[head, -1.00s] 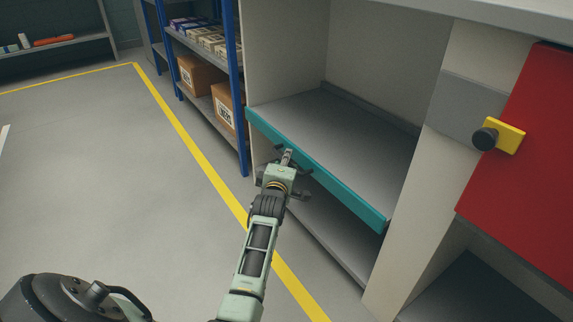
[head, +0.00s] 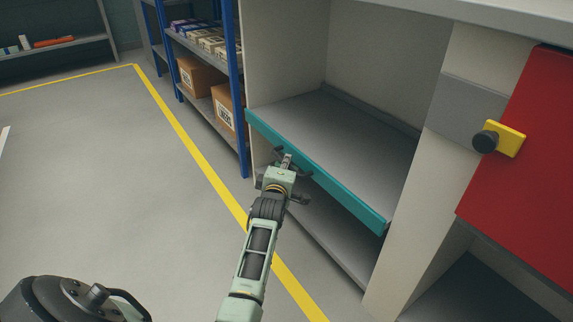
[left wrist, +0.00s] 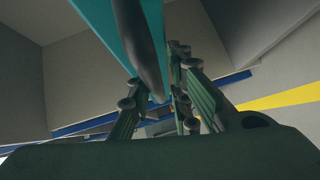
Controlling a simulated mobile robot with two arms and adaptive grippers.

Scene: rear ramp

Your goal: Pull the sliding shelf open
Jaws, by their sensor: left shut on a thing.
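The sliding shelf (head: 340,135) is a grey board with a teal front edge (head: 345,188), inside the pale cabinet. A dark handle (head: 304,174) sits on that front edge, partly hidden by my gripper. My left gripper (head: 285,161) is at the handle, shut on it. In the left wrist view, the dark handle (left wrist: 138,45) runs between the fingers of my left gripper (left wrist: 160,100), below the teal front (left wrist: 103,25). My right gripper is not in view.
A lower grey shelf (head: 325,232) lies beneath. To the right are a red panel (head: 525,165) and a yellow latch with a black knob (head: 509,138). A blue rack (head: 241,90) with boxes stands at left. The floor (head: 100,190) in front is clear.

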